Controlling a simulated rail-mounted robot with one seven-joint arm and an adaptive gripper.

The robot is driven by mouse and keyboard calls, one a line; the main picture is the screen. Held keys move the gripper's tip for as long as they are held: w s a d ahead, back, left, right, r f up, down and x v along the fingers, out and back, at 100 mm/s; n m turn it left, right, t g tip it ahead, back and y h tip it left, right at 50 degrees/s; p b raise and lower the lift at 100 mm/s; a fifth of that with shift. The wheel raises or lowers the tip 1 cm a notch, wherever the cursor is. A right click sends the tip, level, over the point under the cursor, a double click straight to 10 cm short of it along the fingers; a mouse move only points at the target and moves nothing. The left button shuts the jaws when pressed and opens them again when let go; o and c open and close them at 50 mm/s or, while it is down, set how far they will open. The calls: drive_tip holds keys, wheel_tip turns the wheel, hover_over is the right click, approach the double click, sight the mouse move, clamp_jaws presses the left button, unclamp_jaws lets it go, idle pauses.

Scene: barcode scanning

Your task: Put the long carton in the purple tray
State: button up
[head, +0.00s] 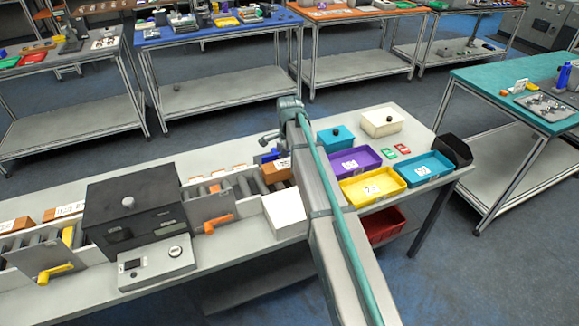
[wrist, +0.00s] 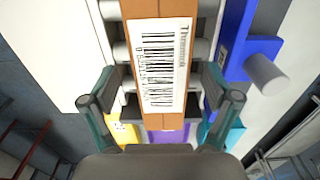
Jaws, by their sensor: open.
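A long brown carton (wrist: 149,55) with a white barcode label lies on the rollers in the wrist view. It also shows in the head view (head: 270,174), at the right end of the conveyor, partly behind my arm. My gripper (wrist: 162,100) is open, one finger on each side of the carton and apart from it. In the head view my gripper is mostly hidden by my arm. The purple tray (head: 340,165) stands right of my arm with a white label card inside. A strip of it shows at the bottom of the wrist view (wrist: 165,136).
A yellow tray (head: 352,199), a blue tray (head: 435,178) and a black bin (head: 455,150) stand near the purple tray. A blue gate (wrist: 235,50) with a grey knob is beside the carton. A dark scanner box (head: 135,205) straddles the conveyor; other cartons (head: 65,210) lie left.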

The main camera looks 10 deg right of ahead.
sight(289, 162)
drive_tip(key=shift+w+f+p, duration=0.1)
drive_tip(key=shift+f+p, duration=0.45)
drive_tip(key=shift+f, duration=1.25)
drive_tip(key=c, duration=1.5)
clamp_jaws()
drive_tip(key=shift+r, duration=0.15)
